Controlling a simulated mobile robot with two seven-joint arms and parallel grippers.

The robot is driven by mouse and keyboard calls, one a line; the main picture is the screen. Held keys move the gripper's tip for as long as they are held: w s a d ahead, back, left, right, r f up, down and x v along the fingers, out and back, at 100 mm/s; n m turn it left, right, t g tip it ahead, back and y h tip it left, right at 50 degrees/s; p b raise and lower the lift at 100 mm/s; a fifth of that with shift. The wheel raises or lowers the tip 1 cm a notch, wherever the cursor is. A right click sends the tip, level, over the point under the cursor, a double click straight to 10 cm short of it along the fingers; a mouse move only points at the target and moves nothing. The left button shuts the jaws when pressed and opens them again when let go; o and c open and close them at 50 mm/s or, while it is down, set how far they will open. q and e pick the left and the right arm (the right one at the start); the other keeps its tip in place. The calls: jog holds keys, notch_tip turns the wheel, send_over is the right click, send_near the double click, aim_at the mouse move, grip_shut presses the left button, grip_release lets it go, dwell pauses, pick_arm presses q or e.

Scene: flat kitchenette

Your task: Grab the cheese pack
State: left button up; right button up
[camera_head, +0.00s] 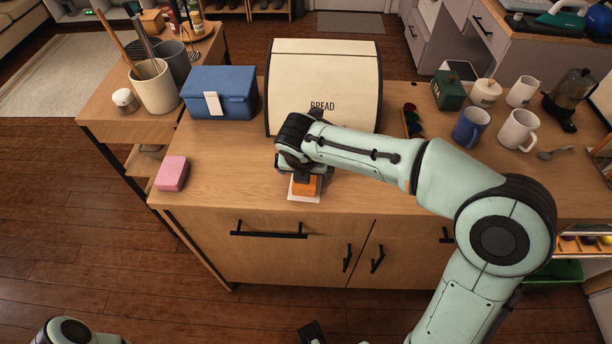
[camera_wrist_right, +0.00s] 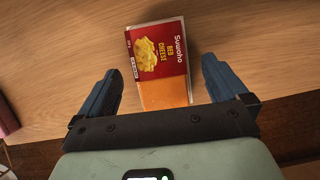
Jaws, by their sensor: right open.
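The cheese pack (camera_wrist_right: 157,60) lies flat on the wooden counter. In the right wrist view it has a red label with the word cheese and an orange lower part. My right gripper (camera_wrist_right: 160,88) is open, with one dark finger on each side of the pack's lower end and a gap on both sides. In the head view only the orange and white near part of the pack (camera_head: 305,188) shows. My right gripper (camera_head: 305,172) is above it and hides the rest.
A cream bread box (camera_head: 325,75) stands just behind the pack. A blue box (camera_head: 220,92) is behind left, and a pink block (camera_head: 172,173) lies at the counter's left front corner. Mugs (camera_head: 470,127) stand to the right. The counter around the pack is clear.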

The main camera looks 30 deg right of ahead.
jog(key=shift+x, duration=1.25)
jog(key=shift+r, duration=0.1)
jog(key=c, duration=1.3)
jog(key=shift+o, duration=0.2)
jog(key=shift+r, duration=0.1)
